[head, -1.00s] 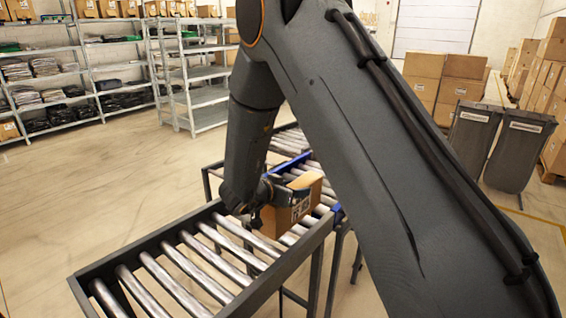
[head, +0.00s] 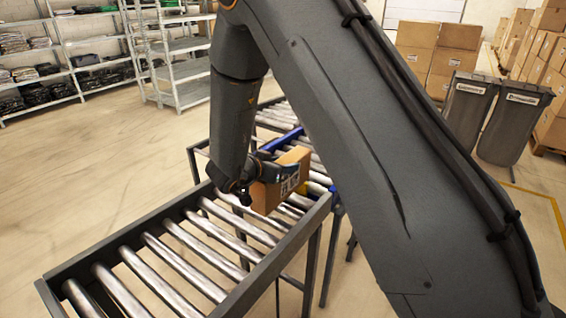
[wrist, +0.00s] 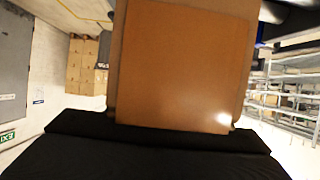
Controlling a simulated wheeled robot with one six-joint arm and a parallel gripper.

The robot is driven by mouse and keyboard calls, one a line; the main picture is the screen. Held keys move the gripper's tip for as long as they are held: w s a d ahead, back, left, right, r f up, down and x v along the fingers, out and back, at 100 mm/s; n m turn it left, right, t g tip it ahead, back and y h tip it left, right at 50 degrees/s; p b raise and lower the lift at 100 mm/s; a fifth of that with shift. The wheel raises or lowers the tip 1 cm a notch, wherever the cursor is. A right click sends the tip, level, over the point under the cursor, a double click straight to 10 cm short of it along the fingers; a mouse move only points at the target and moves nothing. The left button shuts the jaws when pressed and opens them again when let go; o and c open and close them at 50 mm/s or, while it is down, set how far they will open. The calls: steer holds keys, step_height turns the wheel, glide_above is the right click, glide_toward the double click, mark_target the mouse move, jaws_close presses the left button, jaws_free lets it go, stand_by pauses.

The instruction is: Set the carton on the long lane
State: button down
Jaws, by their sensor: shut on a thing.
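The carton (head: 272,193) is a small brown box with a printed label on its side. My gripper (head: 258,178) is shut on it, over the far end of the front roller lane (head: 190,255). Whether the carton touches the rollers I cannot tell. In the wrist view the carton (wrist: 182,65) fills the middle of the picture, against the dark gripper body (wrist: 150,150). Another roller section (head: 278,118) continues behind, past a blue crossbar (head: 282,140). My arm hides part of the lanes on the right.
Metal shelves (head: 180,50) with folded goods stand at the back left. Two grey bins (head: 490,115) and stacked cartons (head: 430,60) stand at the right. The floor left of the lane is clear. The front lane's near rollers are empty.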

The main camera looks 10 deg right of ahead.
steer(key=shift+s+a+f+b, duration=0.1)
steer(key=shift+f+b, duration=0.55)
steer(key=shift+f, duration=0.85)
steer(key=shift+s+a+f+b, duration=0.1)
steer(key=shift+f+b, duration=0.55)
steer(key=shift+f, duration=0.85)
steer(key=c, duration=0.8)
jaws_free()
steer(key=shift+d, duration=0.1)
steer(key=shift+c, duration=0.2)
